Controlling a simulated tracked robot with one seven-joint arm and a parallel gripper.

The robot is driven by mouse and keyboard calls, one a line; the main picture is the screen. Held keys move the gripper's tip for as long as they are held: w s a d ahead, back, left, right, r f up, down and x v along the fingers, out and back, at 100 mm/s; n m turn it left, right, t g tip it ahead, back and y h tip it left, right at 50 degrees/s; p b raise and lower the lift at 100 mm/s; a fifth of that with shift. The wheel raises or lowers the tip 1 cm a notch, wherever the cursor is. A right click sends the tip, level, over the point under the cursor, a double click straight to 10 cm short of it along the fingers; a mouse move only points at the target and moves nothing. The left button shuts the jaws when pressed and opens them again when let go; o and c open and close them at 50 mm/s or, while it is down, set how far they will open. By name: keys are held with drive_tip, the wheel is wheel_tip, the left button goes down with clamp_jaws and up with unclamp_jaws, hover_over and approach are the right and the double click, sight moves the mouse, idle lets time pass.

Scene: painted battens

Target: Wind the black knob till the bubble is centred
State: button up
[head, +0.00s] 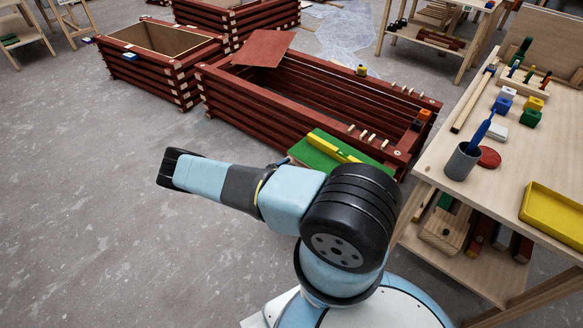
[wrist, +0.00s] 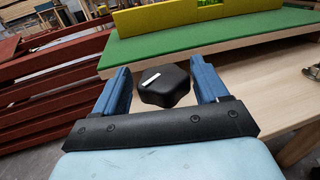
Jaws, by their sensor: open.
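The black knob (wrist: 165,90) shows in the wrist view, lobed, with a white mark on its top. My gripper (wrist: 161,80) is open, with one blue finger on either side of the knob; I cannot tell whether they touch it. Behind the knob lies a green board (wrist: 220,34) carrying a yellow level (wrist: 165,20). The level's bright green vial (wrist: 210,3) is cut off by the top edge, and I cannot make out the bubble. In the head view, the green board (head: 312,156) and yellow level (head: 328,146) show; my arm hides the knob and gripper.
Dark red batten frames (head: 250,103) stand behind the board, with a loose red panel (head: 264,48) on top. A wooden workbench (head: 440,185) at right holds a grey cup (head: 462,162), a yellow tray (head: 553,215) and small blocks. The floor at left is clear.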

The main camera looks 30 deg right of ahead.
drive_tip(key=shift+w+r, duration=0.1)
drive_tip(key=c, duration=0.9)
drive_tip(key=shift+d, duration=0.25)
drive_tip(key=shift+c, duration=0.3)
drive_tip(key=shift+w+a, duration=0.1)
drive_tip(key=shift+a, duration=0.1)
drive_tip(key=shift+a+n+t+y, duration=0.2)
drive_tip(key=shift+n+t+y, duration=0.2)
drive_tip(key=shift+n+t, duration=0.95)
drive_tip(key=n+t+y, duration=0.2)
drive_tip(key=t, duration=0.2)
drive_tip(key=n+t+y, duration=0.2)
drive_tip(key=t, duration=0.1)
drive_tip(key=shift+w+r+n+t, duration=0.1)
drive_tip(key=shift+w+n+t, duration=0.05)
drive_tip(key=shift+n+t, duration=0.2)
drive_tip(key=n+t+y, duration=0.2)
drive_tip(key=n+y, duration=0.1)
drive_tip(key=y, duration=0.1)
drive_tip(key=n+t+y, duration=0.2)
drive_tip(key=n+y, duration=0.1)
drive_tip(key=y, duration=0.1)
drive_tip(key=shift+d+y, duration=0.1)
drive_tip(key=shift+y, duration=0.2)
drive_tip(key=shift+n+t+y, duration=0.25)
drive_tip(key=shift+n+y, duration=0.85)
drive_tip(key=shift+y, duration=0.55)
drive_tip(key=shift+n+t+y, duration=0.25)
drive_tip(key=shift+n+y, duration=0.85)
drive_tip(key=shift+y, duration=0.55)
